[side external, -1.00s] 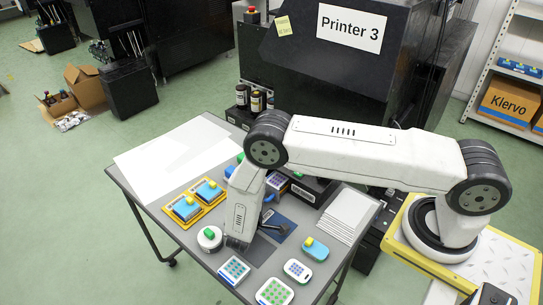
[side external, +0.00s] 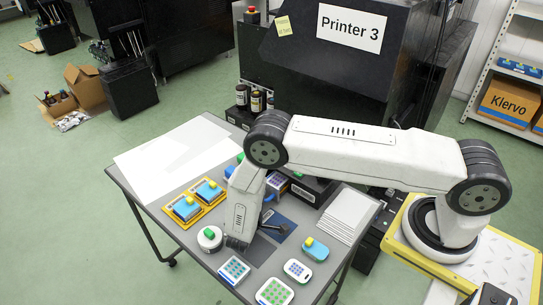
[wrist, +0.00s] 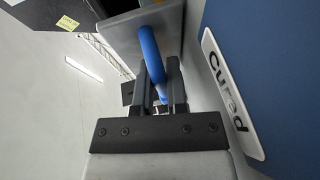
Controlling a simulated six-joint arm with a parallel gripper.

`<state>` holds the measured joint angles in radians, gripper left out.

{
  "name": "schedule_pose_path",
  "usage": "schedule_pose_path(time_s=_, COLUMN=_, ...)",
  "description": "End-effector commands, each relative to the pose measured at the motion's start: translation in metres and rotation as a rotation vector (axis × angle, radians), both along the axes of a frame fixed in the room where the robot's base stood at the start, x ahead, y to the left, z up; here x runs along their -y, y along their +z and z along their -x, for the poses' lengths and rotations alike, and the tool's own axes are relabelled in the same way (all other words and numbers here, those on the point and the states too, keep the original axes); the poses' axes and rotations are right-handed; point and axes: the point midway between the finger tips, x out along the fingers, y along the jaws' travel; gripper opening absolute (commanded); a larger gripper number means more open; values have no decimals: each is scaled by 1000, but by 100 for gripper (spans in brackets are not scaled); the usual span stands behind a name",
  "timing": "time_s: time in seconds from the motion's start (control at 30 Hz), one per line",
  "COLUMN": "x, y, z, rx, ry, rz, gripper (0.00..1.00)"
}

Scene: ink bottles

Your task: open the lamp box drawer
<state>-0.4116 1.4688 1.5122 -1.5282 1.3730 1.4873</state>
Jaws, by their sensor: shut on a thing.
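In the wrist view my gripper (wrist: 163,82) has its two dark fingers closed on a blue handle (wrist: 151,50). In the side view a bit of blue handle (side external: 269,198) shows beside my arm's end. My arm hides most of the fingers and the box there, so I cannot tell how far the drawer is out.
A blue mat (side external: 287,214) lies by my gripper; the wrist view shows a blue surface labelled "Cured" (wrist: 228,92). Blue-topped pieces on yellow trays (side external: 184,212), a round white pot (side external: 209,239), dotted pads (side external: 274,292) and a paper stack (side external: 348,213) crowd the table (side external: 150,190).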

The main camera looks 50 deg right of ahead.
Motion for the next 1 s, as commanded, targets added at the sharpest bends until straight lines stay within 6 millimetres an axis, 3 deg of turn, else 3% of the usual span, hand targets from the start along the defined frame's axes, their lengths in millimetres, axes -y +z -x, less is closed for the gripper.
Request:
schedule_pose_path(time_s=0.27, x=-1, y=0, z=0, rx=-1, ry=0, rz=1, gripper=0)
schedule_pose_path(time_s=0.7, x=-48, y=0, z=0, rx=2, ry=2, rz=1, gripper=0)
schedule_pose_path(time_s=0.97, x=-49, y=0, z=0, rx=1, ry=1, rz=1, gripper=0)
schedule_pose_path(time_s=1.0, x=-49, y=0, z=0, rx=1, ry=1, rz=1, gripper=23)
